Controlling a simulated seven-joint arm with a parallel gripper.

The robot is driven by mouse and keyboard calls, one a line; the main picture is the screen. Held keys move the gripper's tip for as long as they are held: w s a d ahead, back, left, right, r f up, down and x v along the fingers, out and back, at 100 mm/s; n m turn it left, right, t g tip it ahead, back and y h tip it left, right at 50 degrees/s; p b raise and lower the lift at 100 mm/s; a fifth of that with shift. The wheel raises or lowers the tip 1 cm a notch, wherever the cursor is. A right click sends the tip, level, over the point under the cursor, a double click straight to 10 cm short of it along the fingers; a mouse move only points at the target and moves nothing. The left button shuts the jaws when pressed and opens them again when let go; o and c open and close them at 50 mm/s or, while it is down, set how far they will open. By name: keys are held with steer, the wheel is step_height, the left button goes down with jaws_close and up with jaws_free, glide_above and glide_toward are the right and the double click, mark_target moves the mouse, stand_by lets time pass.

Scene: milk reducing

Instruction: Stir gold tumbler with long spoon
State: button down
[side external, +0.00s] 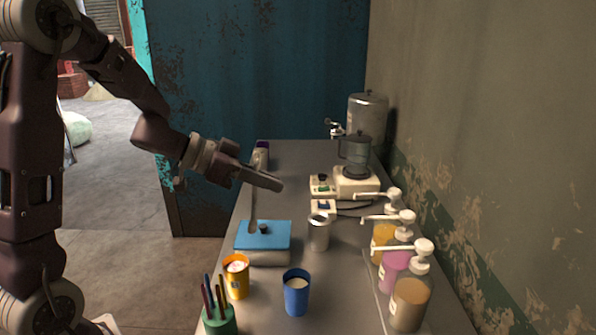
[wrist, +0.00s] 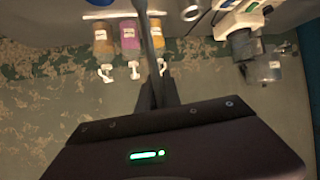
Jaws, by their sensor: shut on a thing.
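The gold tumbler (side external: 236,280) stands upright at the front left of the counter, with pale contents at its top. The long spoon (side external: 254,205) hangs nearly upright from my gripper (side external: 266,178), which is shut on it. The spoon's lower end is over or beside the blue-lidded box (side external: 263,236); I cannot tell whether it touches. My gripper is above and behind the gold tumbler, apart from it. In the wrist view the spoon (wrist: 147,50) runs up from between my fingers (wrist: 158,93). The gold tumbler is not visible there.
A blue cup (side external: 296,292) stands right of the gold tumbler, a green pen holder (side external: 219,320) in front. A metal cup (side external: 319,233) stands behind. Pump bottles (side external: 410,300) line the right wall.

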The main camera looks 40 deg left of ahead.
mark_target(253, 193)
steer(key=s, duration=0.2)
steer(key=s+a+f+m, duration=0.1)
steer(key=shift+a+g+h, duration=0.1)
steer(key=shift+g+h, duration=0.3)
steer(key=shift+s+f, duration=0.25)
step_height(253, 193, down, 11)
steer(key=shift+s+a, duration=0.15)
steer(key=shift+s, duration=0.3)
